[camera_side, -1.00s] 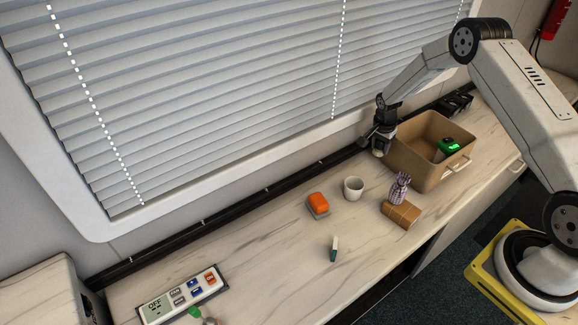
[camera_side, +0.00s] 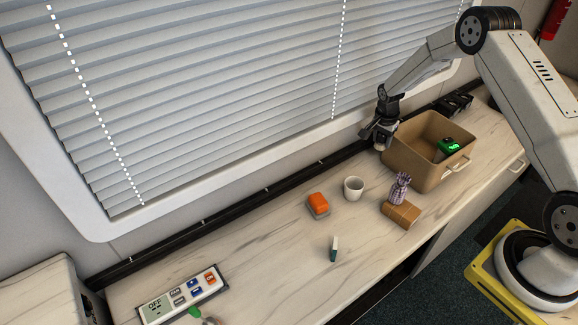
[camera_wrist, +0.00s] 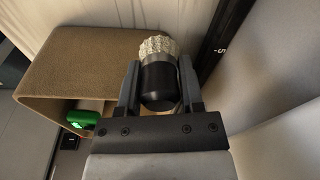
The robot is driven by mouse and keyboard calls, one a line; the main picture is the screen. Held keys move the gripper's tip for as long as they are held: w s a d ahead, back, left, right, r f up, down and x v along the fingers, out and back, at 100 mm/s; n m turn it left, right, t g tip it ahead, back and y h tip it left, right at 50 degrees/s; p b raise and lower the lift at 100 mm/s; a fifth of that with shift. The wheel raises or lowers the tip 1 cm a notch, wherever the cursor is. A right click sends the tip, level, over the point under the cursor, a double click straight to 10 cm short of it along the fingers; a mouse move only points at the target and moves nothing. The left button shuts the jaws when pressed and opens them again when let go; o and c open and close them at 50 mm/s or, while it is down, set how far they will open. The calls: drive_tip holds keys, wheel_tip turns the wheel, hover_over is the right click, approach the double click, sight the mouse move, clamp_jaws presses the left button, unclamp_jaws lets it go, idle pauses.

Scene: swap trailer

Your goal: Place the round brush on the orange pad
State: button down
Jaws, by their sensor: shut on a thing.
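The round brush (camera_wrist: 159,78) is in my gripper (camera_wrist: 160,90), with a black rounded body between the two fingers and a pale bristly end beyond them. In the side view my gripper (camera_side: 379,136) is at the left rim of the tan box, near the window wall. The brush's pale end shows small below it; I cannot tell how far it is above the counter. The orange pad (camera_side: 318,199), a small orange block on a grey base, lies on the counter to the left of my gripper. Nothing is on top of it.
The tan open box (camera_side: 410,165) holds a green-lit item (camera_side: 449,146). A white cup (camera_side: 353,188) stands right of the pad. A purple patterned item (camera_side: 400,187) is by a brown block (camera_side: 401,214). A small dark-and-white item (camera_side: 333,249) and a control panel (camera_side: 183,294) are nearer.

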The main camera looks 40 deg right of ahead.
drive_tip(key=s+a+r, duration=0.4)
drive_tip(key=s+a, duration=0.4)
drive_tip(key=a, duration=0.4)
drive_tip(key=s+a+r, duration=0.4)
drive_tip(key=s+a, duration=0.4)
drive_tip(key=a, duration=0.5)
drive_tip(key=shift+w, duration=0.1)
hover_over(320, 198)
drive_tip(key=shift+s+a+f, duration=0.1)
drive_tip(key=shift+s+f, duration=0.1)
drive_tip(key=shift+f, duration=2.15)
drive_tip(key=shift+s+a+f, duration=0.1)
drive_tip(key=shift+s+f, duration=0.05)
drive_tip(key=shift+f, duration=2.15)
drive_tip(key=shift+w+f, duration=0.2)
drive_tip(key=shift+f, duration=0.05)
drive_tip(key=shift+w+f, duration=0.1)
drive_tip(key=shift+f, duration=1.5)
